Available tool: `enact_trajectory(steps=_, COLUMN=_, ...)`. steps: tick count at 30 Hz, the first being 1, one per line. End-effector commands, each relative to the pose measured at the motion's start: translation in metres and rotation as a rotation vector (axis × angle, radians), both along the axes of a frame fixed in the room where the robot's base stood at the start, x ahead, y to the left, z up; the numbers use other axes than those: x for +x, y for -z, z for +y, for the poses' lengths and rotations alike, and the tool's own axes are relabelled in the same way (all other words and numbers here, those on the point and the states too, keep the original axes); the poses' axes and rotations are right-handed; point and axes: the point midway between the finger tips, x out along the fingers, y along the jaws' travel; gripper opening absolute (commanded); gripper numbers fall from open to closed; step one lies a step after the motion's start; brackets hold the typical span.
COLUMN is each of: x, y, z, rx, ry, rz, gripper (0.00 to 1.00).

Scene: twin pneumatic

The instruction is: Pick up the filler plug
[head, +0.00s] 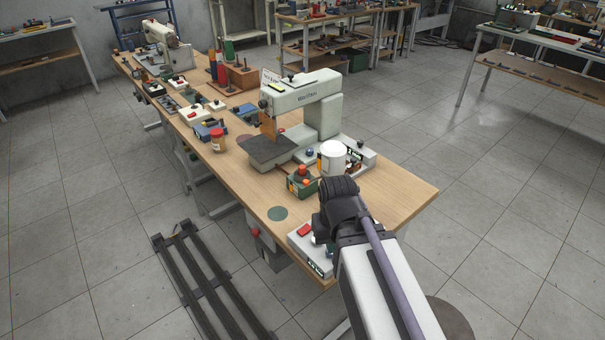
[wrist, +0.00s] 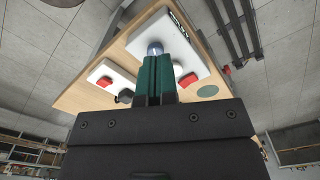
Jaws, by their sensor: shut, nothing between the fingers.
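I cannot tell for sure which thing is the filler plug. In the wrist view, a small round grey-blue knob (wrist: 155,47) shows on a white panel (wrist: 138,42), just beyond my fingertips. My gripper (wrist: 160,58) has green fingers that are shut together with nothing between them. The fingers overlap the knob's lower edge in the picture; I cannot tell whether they touch it. In the head view, my arm reaches over the near end of the bench and hides most of the gripper and part of the white control box (head: 305,236) there.
The wrist view shows two red buttons (wrist: 188,80) (wrist: 105,82) and a black knob (wrist: 125,96) near the fingers. In the head view, a green box with a red top (head: 303,185), a white canister (head: 333,158) and a sewing machine (head: 312,100) stand on the wooden bench (head: 390,190).

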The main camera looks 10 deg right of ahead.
Motion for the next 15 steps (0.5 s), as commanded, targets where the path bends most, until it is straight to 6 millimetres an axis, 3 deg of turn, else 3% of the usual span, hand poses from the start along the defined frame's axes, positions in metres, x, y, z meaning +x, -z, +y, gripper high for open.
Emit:
enact_trajectory(steps=6, x=0.0000, y=0.0000, z=0.0000, rx=0.000, ry=0.000, rz=0.000, gripper=0.01)
enact_trajectory(steps=15, x=0.0000, y=0.0000, z=0.0000, rx=0.000, ry=0.000, rz=0.000, gripper=0.30)
